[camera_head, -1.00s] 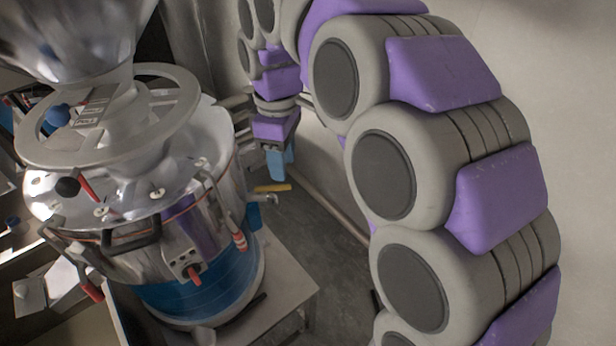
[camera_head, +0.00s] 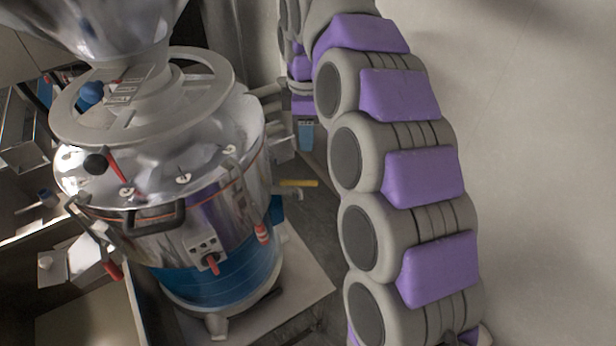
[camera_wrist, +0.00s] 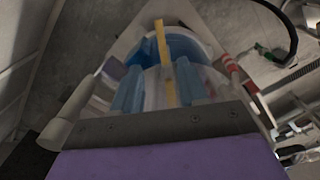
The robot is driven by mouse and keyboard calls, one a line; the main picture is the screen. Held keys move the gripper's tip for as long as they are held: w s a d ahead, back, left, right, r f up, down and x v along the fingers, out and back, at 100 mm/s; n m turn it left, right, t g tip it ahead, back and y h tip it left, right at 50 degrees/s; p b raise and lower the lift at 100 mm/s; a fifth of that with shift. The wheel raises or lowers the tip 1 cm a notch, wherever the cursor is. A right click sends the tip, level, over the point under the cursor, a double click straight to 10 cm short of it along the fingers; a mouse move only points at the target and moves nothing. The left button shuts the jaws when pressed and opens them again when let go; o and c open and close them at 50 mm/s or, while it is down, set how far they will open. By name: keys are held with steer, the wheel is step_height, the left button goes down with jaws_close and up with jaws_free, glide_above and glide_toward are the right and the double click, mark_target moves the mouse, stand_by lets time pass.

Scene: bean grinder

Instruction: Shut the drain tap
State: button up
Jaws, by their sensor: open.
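The drain tap has a yellow lever (camera_head: 298,183), which sticks out sideways to the right from the lower side of the steel and blue grinder (camera_head: 225,268). My gripper (camera_head: 306,137) hangs behind and above the lever in the head view, with blue fingers and a visible space between it and the lever. In the wrist view the fingers of my gripper (camera_wrist: 158,72) are apart, and the yellow lever (camera_wrist: 162,45) shows lined up in the gap between them. Nothing is held. The wrist view does not show clearly how far the lever is from the fingertips.
The grinder stands on a pale platform (camera_head: 303,290). Its grey ring (camera_head: 218,92) and hopper (camera_head: 95,30) rise above it. A plain wall (camera_head: 540,150) is to the right of my arm. A dark floor gap lies between platform and arm.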

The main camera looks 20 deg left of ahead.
mark_target(306, 181)
step_height(306, 181, down, 14)
steer(key=b, duration=0.3)
steer(key=shift+a, duration=0.1)
jaws_close()
stand_by(0.3)
stand_by(0.4)
